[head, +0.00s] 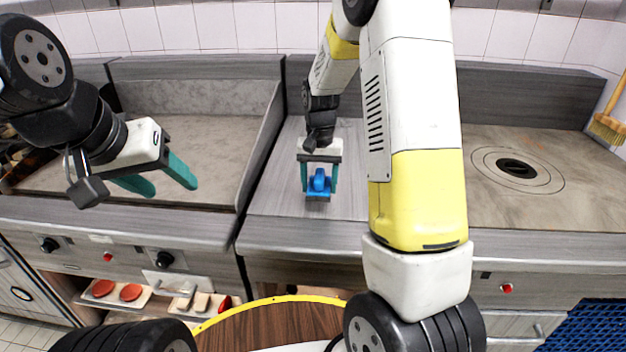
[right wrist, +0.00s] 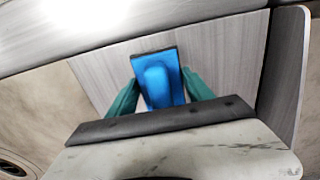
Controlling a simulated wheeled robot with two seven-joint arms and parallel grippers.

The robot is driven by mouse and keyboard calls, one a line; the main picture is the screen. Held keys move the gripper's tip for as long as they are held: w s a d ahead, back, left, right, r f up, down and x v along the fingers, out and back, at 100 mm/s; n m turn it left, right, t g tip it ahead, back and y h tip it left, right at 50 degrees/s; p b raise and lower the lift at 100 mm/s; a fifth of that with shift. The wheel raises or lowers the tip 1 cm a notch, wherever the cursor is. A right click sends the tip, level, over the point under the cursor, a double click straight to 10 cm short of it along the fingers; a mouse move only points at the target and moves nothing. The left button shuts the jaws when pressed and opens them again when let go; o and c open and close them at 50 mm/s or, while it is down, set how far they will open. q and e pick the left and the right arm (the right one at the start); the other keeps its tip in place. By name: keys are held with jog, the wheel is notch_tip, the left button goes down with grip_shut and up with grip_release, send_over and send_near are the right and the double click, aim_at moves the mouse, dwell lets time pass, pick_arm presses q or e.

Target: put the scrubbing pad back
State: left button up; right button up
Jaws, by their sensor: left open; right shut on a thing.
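The scrubbing pad (head: 319,184) is a blue block with a raised blue handle and a dark underside. My right gripper (head: 319,186) is shut on it, a teal finger on each side, over the grey wood-grain counter in the middle. The pad also shows in the right wrist view (right wrist: 158,78) between the two fingers (right wrist: 160,92). I cannot tell whether the pad touches the counter. My left gripper (head: 165,180) is open and empty, above the front of the griddle on the left.
The griddle (head: 215,150) has a raised wall beside the middle counter (head: 270,190). A round burner (head: 516,168) is on the right counter, with a brush (head: 608,125) at the far right. Trays of red patties (head: 130,292) and other food sit on a shelf below. A blue crate (head: 590,325) stands lower right.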

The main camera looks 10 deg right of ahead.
aim_at(323, 192)
jog(key=shift+w+d, duration=0.3)
jog(key=shift+d, duration=0.15)
jog(key=shift+w+d+f, duration=0.1)
jog(key=shift+f, duration=0.85)
jog(key=shift+w+d+f, duration=0.1)
jog(key=shift+f, duration=0.8)
jog(key=o, duration=1.5)
jog(key=shift+f, duration=0.15)
jog(key=shift+c, duration=0.2)
